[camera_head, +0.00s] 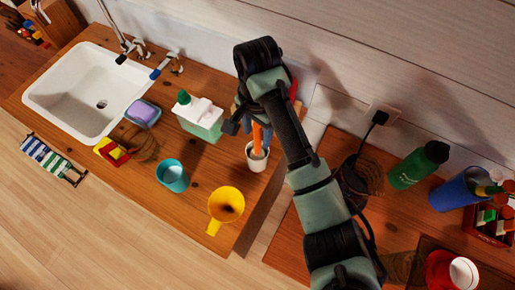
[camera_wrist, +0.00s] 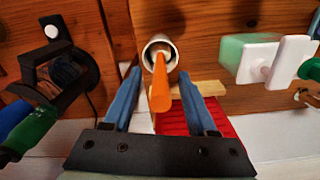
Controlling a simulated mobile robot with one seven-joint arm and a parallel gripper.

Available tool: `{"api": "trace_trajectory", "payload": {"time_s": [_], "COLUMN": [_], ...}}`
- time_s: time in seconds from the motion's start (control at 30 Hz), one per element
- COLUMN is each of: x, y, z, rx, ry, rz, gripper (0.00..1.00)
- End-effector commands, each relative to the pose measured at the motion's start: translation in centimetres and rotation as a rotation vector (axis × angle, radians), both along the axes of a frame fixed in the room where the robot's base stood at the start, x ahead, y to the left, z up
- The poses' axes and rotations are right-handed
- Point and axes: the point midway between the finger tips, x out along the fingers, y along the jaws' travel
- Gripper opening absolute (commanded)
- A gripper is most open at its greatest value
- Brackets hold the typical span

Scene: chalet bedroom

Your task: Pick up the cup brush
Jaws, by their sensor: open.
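The cup brush shows as an orange handle (camera_head: 257,137) standing up out of a white cup (camera_head: 258,162) near the right end of the wooden counter. Its head is hidden inside the cup. In the wrist view the orange handle (camera_wrist: 162,92) points toward the camera, with the white cup (camera_wrist: 160,43) behind it. My gripper (camera_head: 255,126) is over the cup, partly hidden by my arm in the head view. In the wrist view its two blue fingers (camera_wrist: 160,74) are open on either side of the handle, with a visible gap on each side.
A soap bottle (camera_head: 199,117) stands left of the cup; a teal cup (camera_head: 172,175) and yellow funnel-like vessel (camera_head: 226,205) stand in front. A red ribbed thing (camera_wrist: 190,118) lies behind the handle in the wrist view. A gap separates a second counter (camera_head: 290,240) holding a green bottle (camera_head: 418,165).

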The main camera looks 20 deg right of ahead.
Motion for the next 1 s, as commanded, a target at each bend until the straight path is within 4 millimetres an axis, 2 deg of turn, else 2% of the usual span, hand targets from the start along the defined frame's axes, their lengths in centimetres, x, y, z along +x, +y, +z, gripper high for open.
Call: {"api": "trace_trajectory", "payload": {"time_s": [0.2, 0.47, 0.77, 1.0], "x": [-0.1, 0.0, 0.0, 0.0], "y": [-0.1, 0.0, 0.0, 0.0], "z": [-2.5, -2.8, -2.8, -2.8], "rx": [0.0, 0.0, 0.0, 0.0], "ry": [0.001, -0.001, -0.001, -0.001], "rz": [0.0, 0.0, 0.0, 0.0], "gripper": [0.58, 0.56, 0.02, 0.0]}}
